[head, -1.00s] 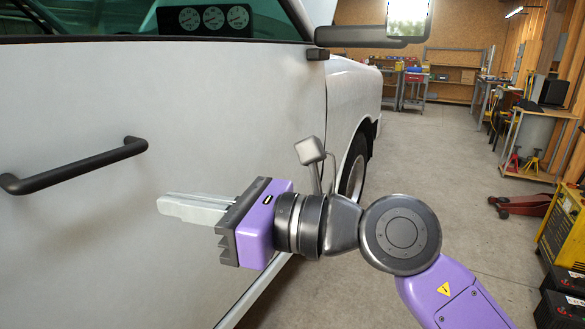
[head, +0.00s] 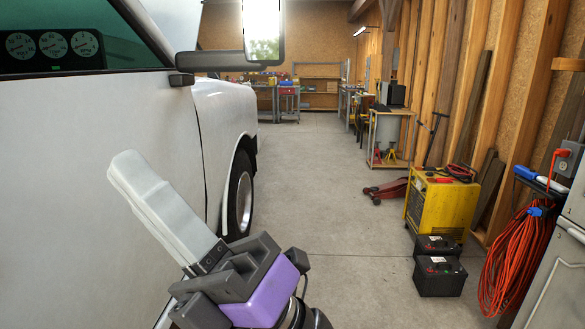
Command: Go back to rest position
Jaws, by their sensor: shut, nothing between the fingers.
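My gripper (head: 130,165) shows at the lower left of the head view, purple and dark grey with pale fingers pointing up and to the left. The fingers are together with nothing between them. It is in front of the white pickup's door (head: 85,190) and appears apart from it. The door's handle is out of view. Most of my arm is below the picture's edge.
The side mirror (head: 263,32) juts out at the top. Open concrete floor (head: 310,190) lies right of the truck. A yellow machine (head: 437,205), black batteries (head: 438,277), a red floor jack (head: 385,191) and an orange cable (head: 512,262) line the right side.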

